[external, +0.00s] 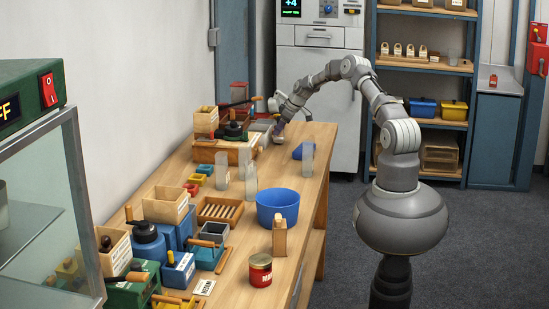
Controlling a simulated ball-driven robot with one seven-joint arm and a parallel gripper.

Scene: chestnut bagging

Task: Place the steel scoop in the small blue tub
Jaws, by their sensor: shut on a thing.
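My gripper (278,131) is at the far end of the wooden bench, low over its top. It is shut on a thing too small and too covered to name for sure. I cannot make out the steel scoop clearly in this view. A round blue tub (278,208) stands open on the near half of the bench, well in front of my gripper. A smaller blue object (303,151) lies near the bench's right edge, close to my gripper; I cannot tell whether it is a tub.
Clear upright containers (250,178) stand between my gripper and the round tub. A wooden block (279,238) and a red can (260,270) stand nearer. Boxes and trays (165,206) crowd the left side. The bench's right strip is mostly free.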

